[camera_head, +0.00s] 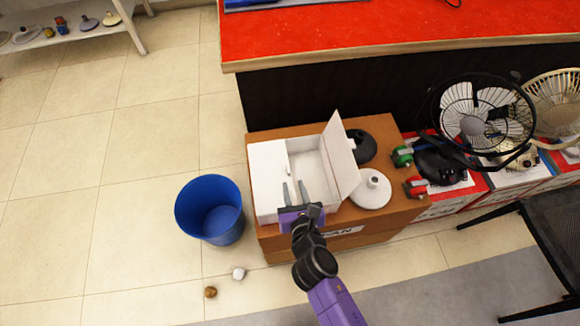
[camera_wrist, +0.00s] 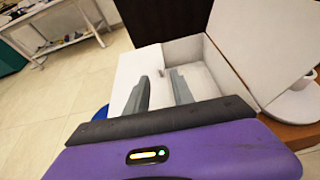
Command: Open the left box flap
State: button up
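A white box (camera_head: 313,172) stands on a brown cardboard carton. Its right flap (camera_head: 343,160) is up and leans outward, and the right half of the box is open and looks empty. The left flap (camera_head: 266,170) lies flat over the left half. In the wrist view the left flap (camera_wrist: 128,68) is beyond and left of the fingers, and the raised right flap (camera_wrist: 253,45) is at right. My gripper (camera_head: 294,188) is over the front of the box, near the left flap's inner edge. Its two grey fingers are apart with nothing between them; contact with the flap cannot be told.
The carton (camera_head: 400,210) also holds a white round base (camera_head: 370,190) and a black one (camera_head: 362,146), right of the box. A blue bin (camera_head: 210,208) stands on the floor at left. A red-topped counter (camera_head: 400,30) is behind. Fans (camera_head: 476,115) stand at right.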

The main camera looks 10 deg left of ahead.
aim_at(289, 171)
jog(key=shift+w+a+f, duration=0.1)
jog(key=shift+w+f, duration=0.15)
jog(key=shift+w, duration=0.15)
jog(key=b+x, duration=0.2)
jog(key=x, duration=0.5)
jog(key=shift+r, duration=0.1)
grip_shut()
jog(key=shift+s, duration=0.1)
dwell(1.0)
